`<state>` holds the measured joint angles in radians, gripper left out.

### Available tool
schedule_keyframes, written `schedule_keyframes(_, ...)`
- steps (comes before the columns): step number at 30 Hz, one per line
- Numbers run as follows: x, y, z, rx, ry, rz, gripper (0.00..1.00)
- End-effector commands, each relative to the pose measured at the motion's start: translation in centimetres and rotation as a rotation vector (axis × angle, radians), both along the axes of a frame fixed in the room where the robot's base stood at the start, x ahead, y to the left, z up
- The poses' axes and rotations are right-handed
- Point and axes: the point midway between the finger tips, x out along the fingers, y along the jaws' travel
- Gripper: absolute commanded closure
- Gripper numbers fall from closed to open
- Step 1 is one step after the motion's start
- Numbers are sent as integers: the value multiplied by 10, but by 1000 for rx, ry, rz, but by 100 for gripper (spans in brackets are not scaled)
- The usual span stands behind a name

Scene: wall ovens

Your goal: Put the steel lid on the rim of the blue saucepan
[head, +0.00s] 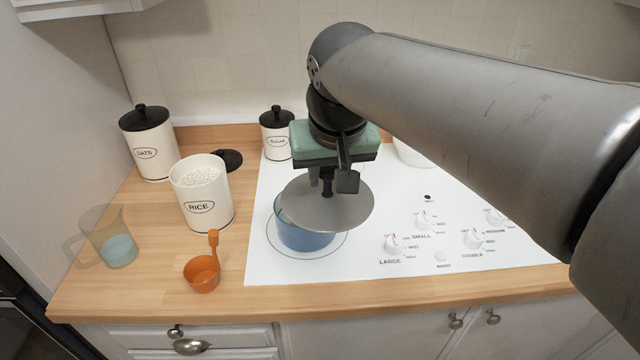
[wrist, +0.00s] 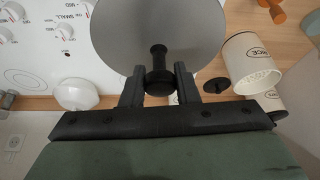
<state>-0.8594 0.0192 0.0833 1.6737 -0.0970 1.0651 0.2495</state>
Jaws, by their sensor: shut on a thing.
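The steel lid (head: 338,212) is a round grey disc held above the blue saucepan (head: 303,238), a little to the right of its centre. My gripper (head: 327,183) is shut on the lid's black knob, which also shows between the fingers in the wrist view (wrist: 158,75). The saucepan stands on the white cooktop, inside a marked ring at the front left. The lid hides most of its rim and inside. I cannot tell how large the gap between lid and rim is.
The open RICE canister (head: 202,200), an orange scoop (head: 202,272) and a clear measuring jug (head: 112,240) stand on the wooden counter at left. OATS (head: 147,148) and SUGAR (head: 276,138) canisters stand behind. Knobs (head: 420,221) sit on the cooktop's right. A white bowl-like object (head: 408,153) is partly hidden behind my arm.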

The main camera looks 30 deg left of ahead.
Motion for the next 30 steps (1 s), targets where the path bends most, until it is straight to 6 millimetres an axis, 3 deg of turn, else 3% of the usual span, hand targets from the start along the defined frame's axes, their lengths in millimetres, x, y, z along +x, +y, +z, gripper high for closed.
schedule_keyframes(11, 55, 66, -36, -4, 3, 1, 97)
schedule_keyframes(15, 69, 83, -64, -4, 3, 1, 97)
schedule_keyframes(26, 87, 103, -97, -3, 1, 1, 97)
schedule_keyframes(30, 87, 103, -119, -3, 1, 1, 97)
